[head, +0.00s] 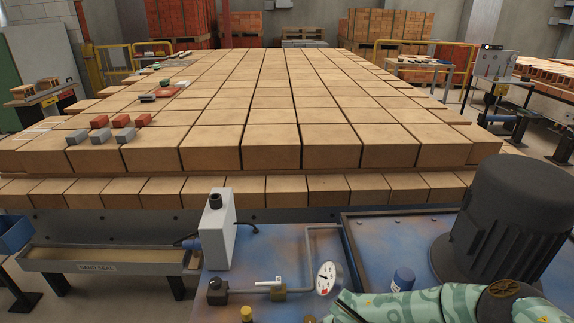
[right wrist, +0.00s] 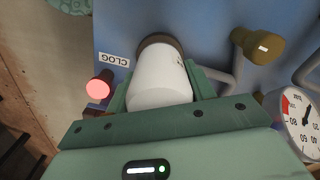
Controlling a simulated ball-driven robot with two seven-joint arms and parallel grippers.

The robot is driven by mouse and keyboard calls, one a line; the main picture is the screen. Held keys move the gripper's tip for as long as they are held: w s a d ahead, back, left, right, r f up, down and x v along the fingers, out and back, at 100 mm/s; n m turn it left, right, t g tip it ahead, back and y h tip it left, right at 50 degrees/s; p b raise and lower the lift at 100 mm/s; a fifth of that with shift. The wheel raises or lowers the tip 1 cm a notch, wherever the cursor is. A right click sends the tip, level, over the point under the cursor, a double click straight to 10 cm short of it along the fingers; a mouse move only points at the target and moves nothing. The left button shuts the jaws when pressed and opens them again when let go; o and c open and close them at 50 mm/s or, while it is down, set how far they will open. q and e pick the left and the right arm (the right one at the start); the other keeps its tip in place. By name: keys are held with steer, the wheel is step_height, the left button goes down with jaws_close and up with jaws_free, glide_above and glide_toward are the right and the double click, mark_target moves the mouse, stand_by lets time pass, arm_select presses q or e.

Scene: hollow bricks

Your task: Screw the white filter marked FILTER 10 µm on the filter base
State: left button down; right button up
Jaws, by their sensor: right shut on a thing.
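The white filter (right wrist: 158,82) is in the right wrist view, between the green fingers of my right gripper (right wrist: 162,88), which is shut on it. Only a bit of dark print shows at its right edge, too small to read. Its far end meets a dark round part (right wrist: 158,41), which looks like the filter base, on the blue panel. I cannot tell whether the threads are engaged. In the head view my right arm comes in at the lower right, and the filter and right gripper are not seen there. My left gripper is in neither view.
Beside the filter are a lit red lamp (right wrist: 98,87), a CLOG label (right wrist: 114,59), an olive knob (right wrist: 258,46) and a pressure gauge (right wrist: 298,124). In the head view a black motor (head: 515,220) stands right, and a grey box (head: 220,235) left. Brick stacks (head: 290,110) fill the back.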

steer(key=shift+r+m+p, duration=0.1)
steer(key=shift+m+p, duration=0.3)
steer(key=shift+m, duration=1.1)
steer(key=shift+m+p, duration=0.65)
steer(key=shift+m, duration=0.75)
steer(key=shift+m+p, duration=0.3)
steer(key=shift+m, duration=1.1)
